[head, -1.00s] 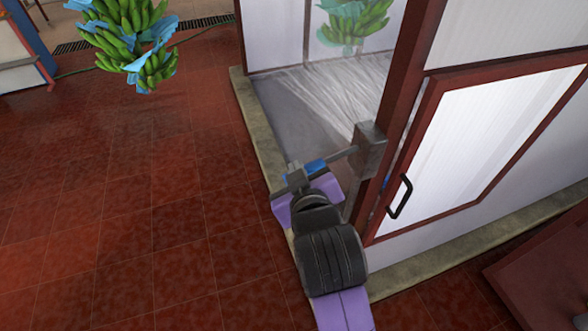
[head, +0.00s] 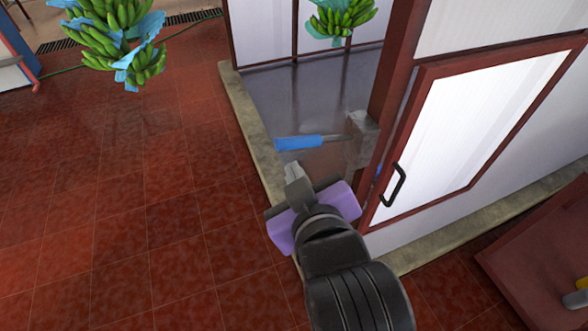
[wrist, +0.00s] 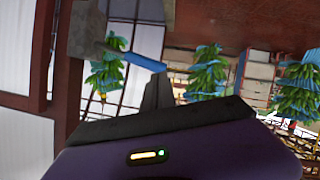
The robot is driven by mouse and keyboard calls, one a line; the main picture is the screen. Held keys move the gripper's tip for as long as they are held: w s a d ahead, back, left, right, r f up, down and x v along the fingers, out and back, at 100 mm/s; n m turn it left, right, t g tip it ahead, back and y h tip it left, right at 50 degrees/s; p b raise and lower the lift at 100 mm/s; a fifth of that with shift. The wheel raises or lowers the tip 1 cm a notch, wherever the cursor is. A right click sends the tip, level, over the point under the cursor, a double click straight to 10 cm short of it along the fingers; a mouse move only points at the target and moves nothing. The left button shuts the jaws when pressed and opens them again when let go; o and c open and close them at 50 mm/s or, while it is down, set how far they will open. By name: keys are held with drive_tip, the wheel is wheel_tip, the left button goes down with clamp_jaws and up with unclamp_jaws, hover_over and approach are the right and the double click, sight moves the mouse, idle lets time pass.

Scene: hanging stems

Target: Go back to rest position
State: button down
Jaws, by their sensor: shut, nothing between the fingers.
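My gripper (head: 293,175) is shut and empty, just below and apart from a blue-handled lever (head: 299,143) in the head view. The lever sticks out leftward from a grey box (head: 362,140) on the booth's red-brown corner post. In the wrist view my gripper's fingers (wrist: 158,92) are together, pointing up the picture. The blue handle (wrist: 143,61) and grey box (wrist: 88,30) lie beyond them to the left. No water spray shows in the booth.
The white-panelled booth (head: 480,120) with a black door handle (head: 393,185) stands right, on a concrete kerb (head: 245,120). Banana bunches hang at upper left (head: 110,40) and inside the booth (head: 342,16). A red-brown slanted panel (head: 540,250) is at lower right. The tiled floor (head: 130,220) at left is clear.

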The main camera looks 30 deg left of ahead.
drive_tip(key=shift+r, duration=0.1)
idle(0.3)
wheel_tip(320, 180, up, 6)
drive_tip(key=w+d+m+t+y, duration=0.1)
drive_tip(key=m+t+y, duration=0.1)
drive_tip(key=t, duration=0.1)
drive_tip(key=s+d+f+m+t+h, duration=0.2)
drive_tip(key=s+d+f+m+t, duration=0.15)
drive_tip(key=d, duration=0.55)
drive_tip(key=s+d+f+m+t+h, duration=0.25)
drive_tip(key=d+f, duration=0.25)
drive_tip(key=d, duration=0.4)
drive_tip(key=s+d+f+m+g+h, duration=0.1)
drive_tip(key=s+d+f+h, duration=0.1)
drive_tip(key=s+d, duration=0.3)
drive_tip(key=s+d+f+m+g+h+b, duration=0.1)
drive_tip(key=s+d+f+m+g+h, duration=0.1)
drive_tip(key=s+d+f, duration=0.3)
drive_tip(key=s+d+f+m+g+h, duration=0.1)
drive_tip(key=s+d+f, duration=0.3)
drive_tip(key=s, duration=0.7)
drive_tip(key=shift+d+h, duration=0.55)
drive_tip(key=shift+d, duration=0.65)
